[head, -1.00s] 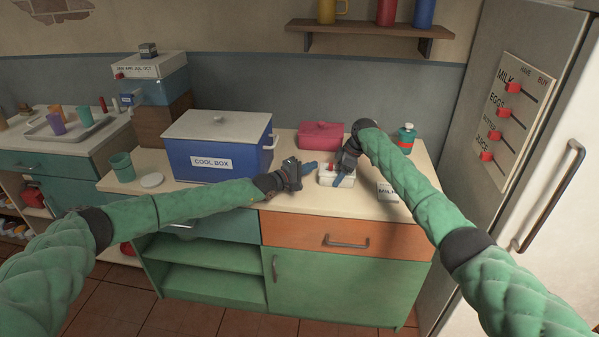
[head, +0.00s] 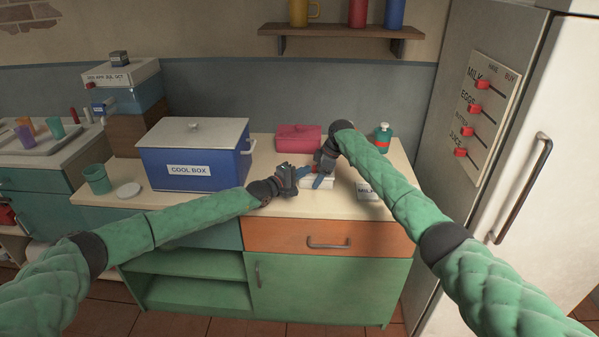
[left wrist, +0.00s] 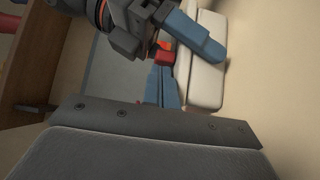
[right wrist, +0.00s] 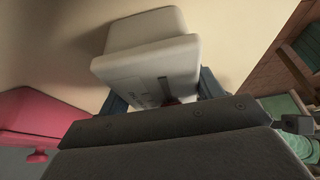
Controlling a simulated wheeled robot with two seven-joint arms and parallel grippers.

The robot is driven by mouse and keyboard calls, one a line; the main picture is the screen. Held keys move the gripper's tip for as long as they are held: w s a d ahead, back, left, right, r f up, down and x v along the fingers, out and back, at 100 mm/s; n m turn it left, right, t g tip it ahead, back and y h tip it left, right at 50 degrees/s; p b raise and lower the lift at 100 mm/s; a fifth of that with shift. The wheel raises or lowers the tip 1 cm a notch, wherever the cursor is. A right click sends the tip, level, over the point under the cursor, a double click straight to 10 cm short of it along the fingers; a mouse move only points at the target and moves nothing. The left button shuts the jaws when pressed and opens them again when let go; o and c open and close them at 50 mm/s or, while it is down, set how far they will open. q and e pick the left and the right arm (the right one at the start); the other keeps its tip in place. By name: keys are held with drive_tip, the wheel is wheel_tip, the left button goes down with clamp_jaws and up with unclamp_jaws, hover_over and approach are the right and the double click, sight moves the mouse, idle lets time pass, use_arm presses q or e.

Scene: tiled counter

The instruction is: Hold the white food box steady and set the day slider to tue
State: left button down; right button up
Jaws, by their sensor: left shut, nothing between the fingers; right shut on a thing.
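The white food box (head: 309,185) sits on the counter, partly hidden by my grippers. My right gripper (head: 321,178) is shut on the box, with a blue finger on each side; the right wrist view shows the white box (right wrist: 150,66) between them. My left gripper (head: 307,171) is shut and empty at the left side of the box. In the left wrist view its closed blue fingertips (left wrist: 165,75) are close to the red slider knob (left wrist: 162,56); I cannot tell whether they touch. The day letters are not readable.
The blue cool box (head: 195,155) stands left of my left gripper. A pink container (head: 298,139) is behind the food box. The fridge (head: 480,130) bounds the counter.

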use_arm(q)
drive_tip(key=shift+a, duration=0.2)
drive_tip(key=shift+w+a, duration=0.1)
drive_tip(key=shift+a, duration=0.5)
drive_tip(key=a, duration=0.3)
drive_tip(key=shift+s+a+f, duration=0.1)
drive_tip(key=shift+s+a, duration=0.1)
drive_tip(key=shift+s, duration=0.1)
drive_tip(key=v, duration=0.9)
use_arm(e)
drive_tip(key=o, duration=1.1)
drive_tip(key=shift+o, duration=0.2)
